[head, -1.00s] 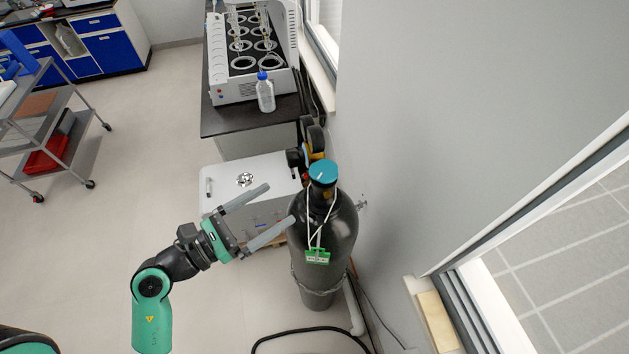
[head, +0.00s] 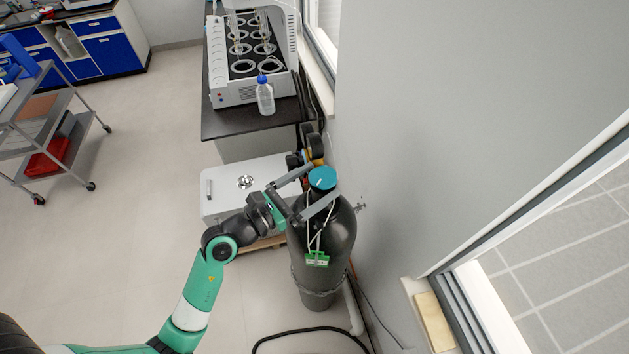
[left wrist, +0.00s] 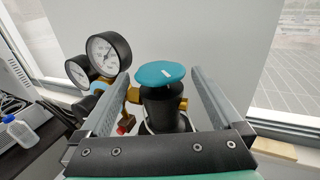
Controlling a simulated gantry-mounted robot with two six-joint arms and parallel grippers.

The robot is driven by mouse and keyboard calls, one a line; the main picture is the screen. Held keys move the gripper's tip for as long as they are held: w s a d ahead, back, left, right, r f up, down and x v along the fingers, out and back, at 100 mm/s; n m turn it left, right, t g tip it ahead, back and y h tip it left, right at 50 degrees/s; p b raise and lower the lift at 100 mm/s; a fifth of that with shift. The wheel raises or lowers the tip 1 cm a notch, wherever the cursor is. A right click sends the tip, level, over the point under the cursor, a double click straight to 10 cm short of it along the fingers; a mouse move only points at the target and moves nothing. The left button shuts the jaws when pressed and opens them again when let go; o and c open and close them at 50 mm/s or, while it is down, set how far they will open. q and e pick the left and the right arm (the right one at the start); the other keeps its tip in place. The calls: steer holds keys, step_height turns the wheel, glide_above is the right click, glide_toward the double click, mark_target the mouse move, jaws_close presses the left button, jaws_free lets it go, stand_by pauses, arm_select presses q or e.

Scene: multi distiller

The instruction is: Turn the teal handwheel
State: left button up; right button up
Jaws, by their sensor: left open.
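The teal handwheel (head: 322,179) sits on top of a dark gas cylinder (head: 321,244) that stands upright by the wall. A white mark shows on the wheel's top. My left gripper (head: 321,183) is open, with one finger on the far side and one on the near side of the cylinder's neck, at about the wheel's height. In the left wrist view the handwheel (left wrist: 161,74) lies between the two fingers, with a gap on each side; I see no contact. My right gripper is not in view.
Pressure gauges (left wrist: 108,51) and brass fittings stand beside the valve. A green tag (head: 317,259) hangs on the cylinder. A white box (head: 225,187) and a black bench (head: 240,119) with a bottle (head: 265,97) are nearby. The wall is close on the right.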

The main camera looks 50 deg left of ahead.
arm_select(q)
steer(key=c, duration=1.2)
steer(key=shift+a+m+h, duration=0.15)
steer(key=shift+m+h, duration=0.15)
steer(key=shift+h, duration=0.3)
steer(key=shift+a+f+m+h+b, duration=0.1)
steer(key=shift+a+m+h+b, duration=0.05)
steer(key=shift+m+h+b, duration=0.55)
steer(key=m+h+b, duration=0.1)
steer(key=m+g+h, duration=0.1)
steer(key=h, duration=0.1)
steer(key=shift+w+a+h+b, duration=0.1)
steer(key=shift+a+h+b, duration=0.1)
steer(key=shift+h+b, duration=0.15)
steer(key=m+g+h+b, duration=0.1)
steer(key=m+h+b, duration=0.1)
steer(key=shift+a+f+g+h, duration=0.1)
steer(key=shift+a+g+h, duration=0.05)
steer(key=shift+g+h, duration=0.25)
steer(key=shift+w+m+g+h+b, duration=0.1)
steer(key=shift+m+g+h+b, duration=0.65)
steer(key=shift+h+b, duration=0.3)
steer(key=shift+r, duration=0.2)
